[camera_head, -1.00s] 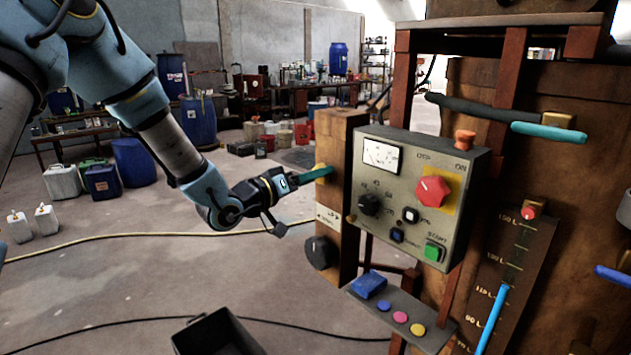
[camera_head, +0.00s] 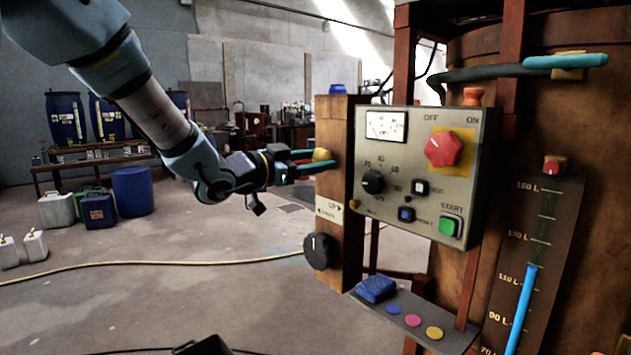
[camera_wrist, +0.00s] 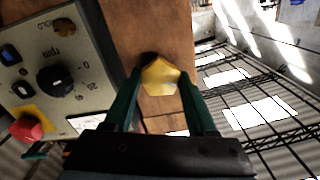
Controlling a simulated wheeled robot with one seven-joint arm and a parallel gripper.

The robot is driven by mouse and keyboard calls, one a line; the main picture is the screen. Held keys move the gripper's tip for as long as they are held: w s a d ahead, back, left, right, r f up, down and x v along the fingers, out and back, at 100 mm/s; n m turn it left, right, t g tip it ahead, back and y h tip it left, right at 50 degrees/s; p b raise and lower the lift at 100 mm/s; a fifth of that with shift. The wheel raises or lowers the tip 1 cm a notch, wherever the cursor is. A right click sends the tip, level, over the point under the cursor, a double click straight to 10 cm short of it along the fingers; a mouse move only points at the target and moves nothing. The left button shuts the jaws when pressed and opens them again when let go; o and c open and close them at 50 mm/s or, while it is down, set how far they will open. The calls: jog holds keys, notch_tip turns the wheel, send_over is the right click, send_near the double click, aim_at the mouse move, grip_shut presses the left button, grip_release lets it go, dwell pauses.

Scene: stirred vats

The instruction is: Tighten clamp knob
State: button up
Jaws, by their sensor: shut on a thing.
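The clamp knob is a yellow, faceted knob (camera_head: 322,155) on the upper side of the wooden post (camera_head: 334,190). In the wrist view the yellow knob (camera_wrist: 160,76) sits between the two green fingers of my gripper (camera_wrist: 161,88). My gripper (camera_head: 310,162) reaches it from the left in the head view and is shut on it. The contact on the finger inner faces is partly hidden. A black knob (camera_head: 319,250) sits lower on the same post, below a white label with arrows (camera_head: 329,209).
A grey control panel (camera_head: 415,215) with a red switch (camera_head: 443,149), dial and buttons stands just right of the post. A small shelf (camera_head: 385,310) with a blue block (camera_head: 376,289) juts out below. Open floor (camera_head: 180,300) lies left, with a yellow hose across it.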

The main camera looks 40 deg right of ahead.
jog(key=shift+f+m+b, duration=0.15)
jog(key=shift+m+b, duration=6.15)
jog(key=shift+b, duration=1.15)
jog(key=o, duration=1.4)
jog(key=a, duration=1)
jog(key=shift+w+a, duration=0.25)
jog(key=shift+a, duration=0.15)
